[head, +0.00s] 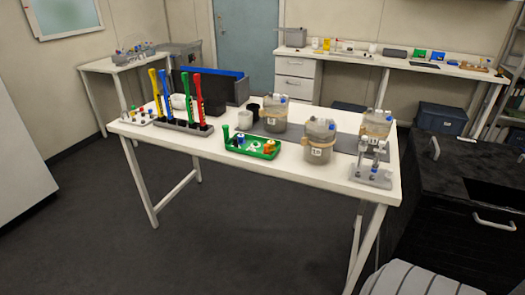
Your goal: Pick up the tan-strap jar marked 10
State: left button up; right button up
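Three grey, clear-topped jars stand upright on the white table (215,155). The front jar (319,157) has a tan strap around its upper part and a small white label that seems to read 10. A second jar (273,122) stands behind it to the left. A third jar (376,129), also with a tan band, stands to the right on a dark grey mat (345,143). The labels on these two are too small to read surely. Neither of my grippers is in view.
A green tray (232,147) with small items lies left of the front jar. A rack of coloured pipettes (185,127) stands on the left. A grey stand (371,178) is at the right front corner. A black sink counter (450,205) borders the right. Open floor lies in front.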

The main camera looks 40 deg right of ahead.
aim_at(317, 151)
jog(key=u, duration=0.45)
jog(key=i, duration=1.1)
jog(key=z, duration=1.4)
jog(key=i, duration=0.6)
jog(key=z, duration=0.7)
